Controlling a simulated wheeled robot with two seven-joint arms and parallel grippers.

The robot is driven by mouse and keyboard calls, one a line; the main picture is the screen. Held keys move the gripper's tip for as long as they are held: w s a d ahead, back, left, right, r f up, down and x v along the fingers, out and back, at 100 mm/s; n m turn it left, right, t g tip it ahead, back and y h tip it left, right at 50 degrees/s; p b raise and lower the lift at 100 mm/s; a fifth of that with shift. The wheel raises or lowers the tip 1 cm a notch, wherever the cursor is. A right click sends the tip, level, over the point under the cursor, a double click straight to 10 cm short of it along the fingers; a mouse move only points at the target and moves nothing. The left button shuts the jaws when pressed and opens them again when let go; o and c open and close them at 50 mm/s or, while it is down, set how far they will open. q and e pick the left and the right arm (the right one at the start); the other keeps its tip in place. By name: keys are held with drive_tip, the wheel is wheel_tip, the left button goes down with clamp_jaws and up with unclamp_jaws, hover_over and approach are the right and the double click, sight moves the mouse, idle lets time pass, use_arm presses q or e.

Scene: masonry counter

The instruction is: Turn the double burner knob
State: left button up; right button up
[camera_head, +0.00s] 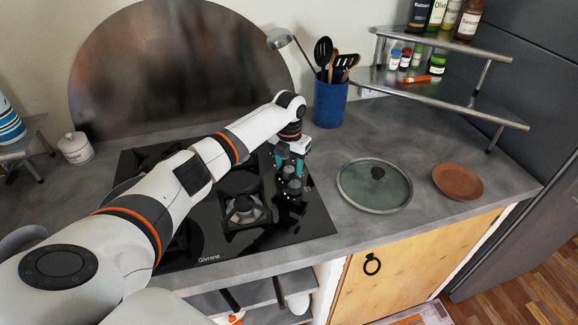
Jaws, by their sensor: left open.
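The black glass cooktop (272,233) is set in the grey counter, with burners and pan grates on it. Several grey knobs (294,188) stand in a row along its right side. My left arm reaches across the cooktop from the lower left. My left gripper (289,168) points down over the far end of the knob row, with teal fingertips apart around or just beside the far knobs. I cannot tell whether it touches a knob. Which knob is the double burner one is not clear. My right gripper is not in view.
A glass lid (360,192) and a brown plate (458,181) lie right of the cooktop. A blue utensil holder (330,103) stands behind the gripper. A metal corner shelf (440,92) holds jars and bottles. A white canister (76,148) stands at the left.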

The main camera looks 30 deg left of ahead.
sight(289, 169)
use_arm(q)
wheel_tip(289, 169, up, 11)
drive_tip(key=b, duration=0.1)
drive_tip(key=shift+b, duration=0.35)
drive_tip(key=shift+r, duration=0.15)
